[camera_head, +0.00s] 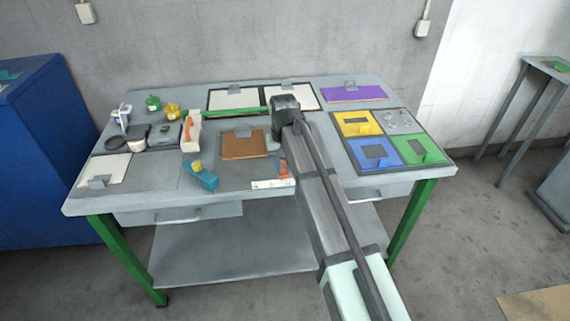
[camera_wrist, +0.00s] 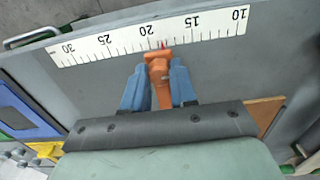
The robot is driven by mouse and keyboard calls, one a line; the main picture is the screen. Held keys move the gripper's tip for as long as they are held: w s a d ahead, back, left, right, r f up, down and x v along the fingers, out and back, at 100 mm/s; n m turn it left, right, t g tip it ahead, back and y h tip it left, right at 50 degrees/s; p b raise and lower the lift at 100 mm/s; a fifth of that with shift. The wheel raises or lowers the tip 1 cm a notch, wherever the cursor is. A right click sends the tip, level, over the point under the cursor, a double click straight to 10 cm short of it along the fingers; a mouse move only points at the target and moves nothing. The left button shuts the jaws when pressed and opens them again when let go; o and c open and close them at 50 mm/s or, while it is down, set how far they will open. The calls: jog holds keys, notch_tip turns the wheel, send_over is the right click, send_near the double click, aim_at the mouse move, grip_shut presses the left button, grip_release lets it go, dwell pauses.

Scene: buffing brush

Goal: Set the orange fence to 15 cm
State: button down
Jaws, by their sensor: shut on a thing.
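The orange fence (camera_wrist: 158,68) sits at the edge of a white ruler (camera_wrist: 120,40) in the wrist view. Its red pointer stands between the 20 and 15 marks, nearer 20, at about 18. My gripper (camera_wrist: 158,78) has its two blue fingers on either side of the fence and is shut on it. In the head view the fence (camera_head: 283,169) shows just left of my arm, and the ruler (camera_head: 268,184) lies near the table's front edge. My arm hides the ruler's right part there.
A brown board (camera_head: 245,147) lies behind the ruler. A teal block (camera_head: 204,180) with a yellow knob is to the left. Yellow (camera_head: 355,128), blue (camera_head: 370,158) and green (camera_head: 422,152) panels lie to the right. The grey tabletop (camera_head: 228,183) between teal block and ruler is clear.

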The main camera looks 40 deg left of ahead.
jog(key=s+a, duration=0.2)
jog(key=shift+s+a, duration=0.25)
jog(key=shift+a, duration=0.05)
jog(key=c, duration=0.9)
grip_release()
notch_tip(320, 180, up, 14)
jog(key=shift+f, duration=0.1)
